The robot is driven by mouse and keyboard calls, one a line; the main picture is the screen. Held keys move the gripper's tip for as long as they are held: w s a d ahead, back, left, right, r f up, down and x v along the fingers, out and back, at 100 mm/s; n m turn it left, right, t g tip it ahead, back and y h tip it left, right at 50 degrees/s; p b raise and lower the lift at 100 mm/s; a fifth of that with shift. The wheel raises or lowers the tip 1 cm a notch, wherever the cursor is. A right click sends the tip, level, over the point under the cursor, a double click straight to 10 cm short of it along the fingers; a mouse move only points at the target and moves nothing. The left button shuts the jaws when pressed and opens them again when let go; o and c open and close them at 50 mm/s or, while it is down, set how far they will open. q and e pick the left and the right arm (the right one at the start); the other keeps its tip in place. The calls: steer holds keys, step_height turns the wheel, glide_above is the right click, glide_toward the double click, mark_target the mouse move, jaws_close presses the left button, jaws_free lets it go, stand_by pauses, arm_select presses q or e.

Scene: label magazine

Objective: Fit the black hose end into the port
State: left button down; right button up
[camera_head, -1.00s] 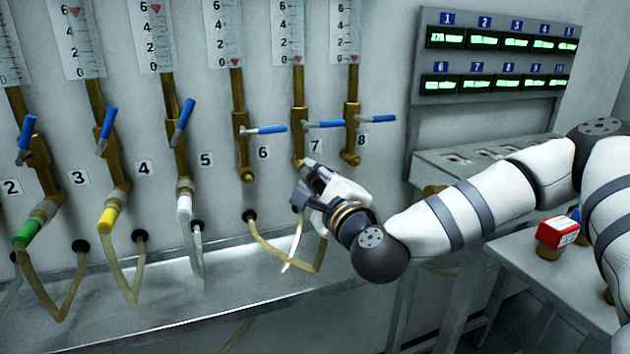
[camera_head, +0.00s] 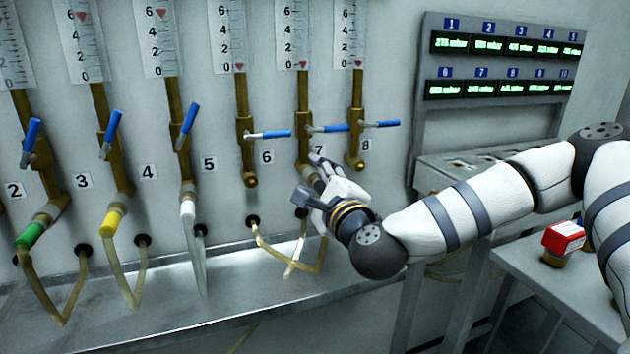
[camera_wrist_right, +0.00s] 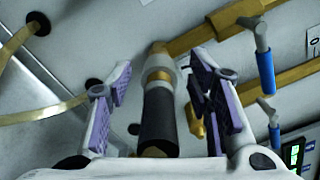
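The black hose end (camera_wrist_right: 158,118) stands between the two fingers of my right gripper (camera_wrist_right: 162,95) in the right wrist view. The fingers are spread, with a gap on each side of it. Its front meets a pale collar, in line with the brass port (camera_wrist_right: 160,49); it looks seated there, though the exact joint is hard to see. In the head view my right gripper (camera_head: 312,178) is at the lower end of the brass pipe by label 7 and hides the black end. My left gripper is not in view.
Brass pipes with blue valve handles (camera_head: 190,117) line the wall. Green (camera_head: 31,235), yellow (camera_head: 112,221) and white (camera_head: 188,208) hose ends sit on pipes to the left. A metal ledge (camera_head: 225,285) runs below. A red-and-white box (camera_head: 564,237) is at right.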

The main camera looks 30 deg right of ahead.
steer(key=shift+s, duration=0.15)
steer(key=v, duration=0.7)
steer(key=shift+s+a, duration=0.1)
steer(key=shift+s, duration=0.05)
